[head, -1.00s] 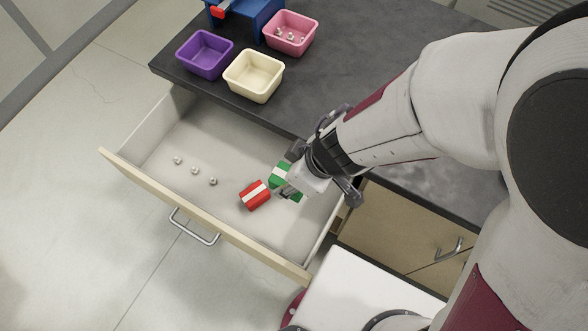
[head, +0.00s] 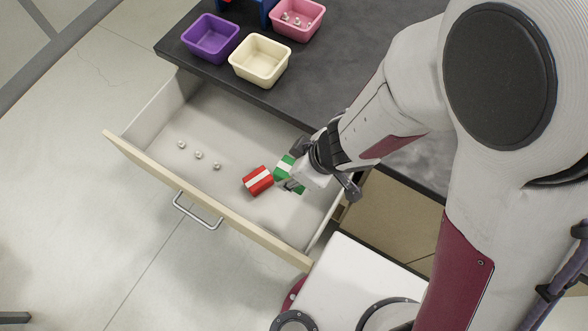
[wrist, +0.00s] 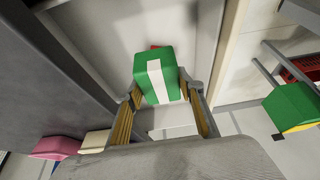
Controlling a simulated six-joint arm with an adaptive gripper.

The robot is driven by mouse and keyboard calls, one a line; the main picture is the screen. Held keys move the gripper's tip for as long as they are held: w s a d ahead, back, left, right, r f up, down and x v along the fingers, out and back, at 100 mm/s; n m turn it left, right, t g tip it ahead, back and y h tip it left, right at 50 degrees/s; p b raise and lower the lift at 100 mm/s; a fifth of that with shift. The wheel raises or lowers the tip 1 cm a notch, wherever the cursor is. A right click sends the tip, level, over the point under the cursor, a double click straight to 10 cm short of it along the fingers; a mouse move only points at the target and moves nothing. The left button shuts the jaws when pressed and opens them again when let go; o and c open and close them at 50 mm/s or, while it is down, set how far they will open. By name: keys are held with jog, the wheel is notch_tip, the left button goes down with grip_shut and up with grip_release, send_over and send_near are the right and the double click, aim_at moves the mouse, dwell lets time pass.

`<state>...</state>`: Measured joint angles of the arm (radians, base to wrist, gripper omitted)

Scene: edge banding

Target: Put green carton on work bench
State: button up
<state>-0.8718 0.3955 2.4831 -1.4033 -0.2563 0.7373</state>
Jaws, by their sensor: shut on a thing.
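The green carton (head: 285,169) with a white stripe is in my gripper (head: 292,181), over the right part of the open drawer (head: 225,108). In the wrist view the green carton (wrist: 150,82) sits between the two fingers of my gripper (wrist: 168,100), which are shut on it. In the head view my gripper hides part of the carton. I cannot tell how far it is above the drawer floor. The dark work bench (head: 330,75) lies behind the drawer, and my arm hides much of its right side.
A red carton (head: 257,181) with a white stripe lies in the drawer beside the green one. Several small metal pieces (head: 199,155) lie left of it. Purple (head: 210,38), cream (head: 260,60) and pink (head: 297,18) bins stand on the bench. The bench top right of the cream bin is bare.

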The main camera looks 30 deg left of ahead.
jog(key=shift+f, duration=8)
jog(key=shift+f, duration=2.15)
jog(key=shift+f, duration=0.15)
jog(key=o, duration=1.1)
jog(key=shift+d, duration=0.1)
